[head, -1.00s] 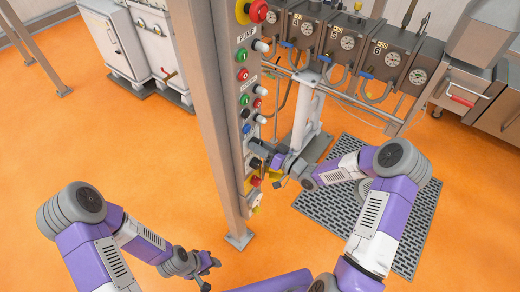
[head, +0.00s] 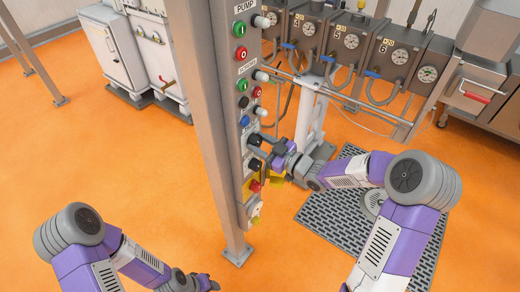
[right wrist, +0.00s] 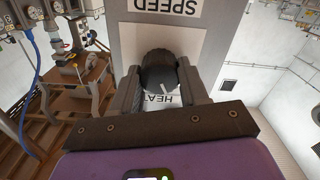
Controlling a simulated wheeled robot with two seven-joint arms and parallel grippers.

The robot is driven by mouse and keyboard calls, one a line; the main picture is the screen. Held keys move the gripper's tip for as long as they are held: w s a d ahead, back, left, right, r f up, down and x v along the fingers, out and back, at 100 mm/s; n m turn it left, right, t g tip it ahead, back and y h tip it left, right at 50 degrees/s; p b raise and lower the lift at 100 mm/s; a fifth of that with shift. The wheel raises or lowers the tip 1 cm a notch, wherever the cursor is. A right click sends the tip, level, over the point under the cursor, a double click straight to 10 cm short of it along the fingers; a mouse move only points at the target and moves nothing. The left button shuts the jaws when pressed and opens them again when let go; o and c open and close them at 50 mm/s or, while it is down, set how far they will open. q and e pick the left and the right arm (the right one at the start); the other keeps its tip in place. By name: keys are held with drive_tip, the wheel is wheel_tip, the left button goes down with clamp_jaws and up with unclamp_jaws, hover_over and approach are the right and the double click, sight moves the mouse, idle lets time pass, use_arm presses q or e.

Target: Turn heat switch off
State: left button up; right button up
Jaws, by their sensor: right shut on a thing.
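A white label reading HEAT (right wrist: 157,101) is partly hidden by the knob and gripper. My right gripper (right wrist: 158,88) is shut on the knob, one finger on each side. In the head view the right gripper (head: 262,147) is at the lower part of the control panel (head: 229,80). My left gripper (head: 205,283) is low at the bottom edge, away from the panel, its fingers unclear.
A SPEED label (right wrist: 173,8) is above the knob. The panel carries several other buttons and knobs, with a red button (head: 255,186) below the gripper. A metal post (head: 207,110) stands left of the panel. A floor grate (head: 335,215) lies at right.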

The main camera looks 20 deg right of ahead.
drive_tip(key=shift+n+b, duration=0.35)
drive_tip(key=shift+n, duration=0.05)
drive_tip(key=o, duration=1.1)
drive_tip(key=shift+c, duration=0.2)
drive_tip(key=v, duration=0.7)
drive_tip(key=shift+s+d+p, duration=0.2)
drive_tip(key=shift+s+p, duration=0.05)
drive_tip(key=shift+p, duration=0.2)
